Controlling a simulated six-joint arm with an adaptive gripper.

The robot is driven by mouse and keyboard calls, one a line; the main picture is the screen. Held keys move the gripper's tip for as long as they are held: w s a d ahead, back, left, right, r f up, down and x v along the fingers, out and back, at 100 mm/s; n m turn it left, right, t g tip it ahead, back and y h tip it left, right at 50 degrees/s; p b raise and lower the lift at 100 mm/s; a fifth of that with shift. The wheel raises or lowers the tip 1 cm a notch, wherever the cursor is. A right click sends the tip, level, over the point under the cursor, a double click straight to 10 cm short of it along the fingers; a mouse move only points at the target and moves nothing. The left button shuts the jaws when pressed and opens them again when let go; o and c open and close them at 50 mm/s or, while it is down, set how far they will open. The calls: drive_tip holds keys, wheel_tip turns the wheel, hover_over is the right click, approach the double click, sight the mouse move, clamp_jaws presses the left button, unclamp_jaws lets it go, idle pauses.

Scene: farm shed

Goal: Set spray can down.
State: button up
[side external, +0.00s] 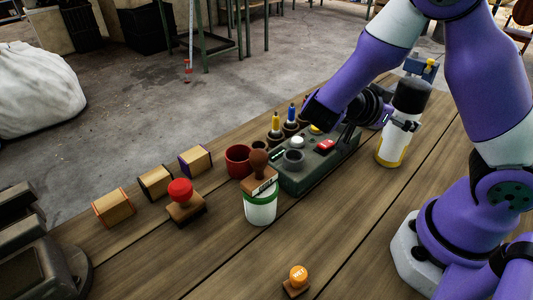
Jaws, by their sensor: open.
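The spray can (395,140) is white with a dark top and a yellow band at its base. It stands upright on the wooden table (340,237), to the right of the grey-green control box. My gripper (408,125) is beside the upper part of the can, with its fingers at the can's body. The fingers are open; whether they touch the can cannot be told. Part of the can's far side is hidden.
A control box (310,165) with buttons stands left of the can. A brown-handled stamp sits on a white pot (261,209). A red cup (238,160), a red-knobbed stamp (184,202), several wooden blocks and an orange stamp (297,279) stand around. The front middle is mostly clear.

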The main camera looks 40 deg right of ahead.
wheel_tip(320, 180, up, 2)
drive_tip(key=shift+r, duration=0.1)
drive_tip(key=shift+y, duration=0.3)
drive_tip(key=shift+w+a+f+n+t+y, duration=0.2)
drive_tip(key=shift+n+t+y, duration=0.2)
drive_tip(key=shift+n+y, duration=0.25)
drive_tip(key=a+r+n+t+y, duration=0.2)
drive_tip(key=a+n+t+y, duration=0.2)
drive_tip(key=a+n, duration=0.3)
drive_tip(key=a+r+n+t+y, duration=0.3)
drive_tip(key=a+n+t+y, duration=0.2)
drive_tip(key=n, duration=0.8)
drive_tip(key=w+a+y, duration=0.1)
drive_tip(key=a+y, duration=0.1)
drive_tip(key=a, duration=0.1)
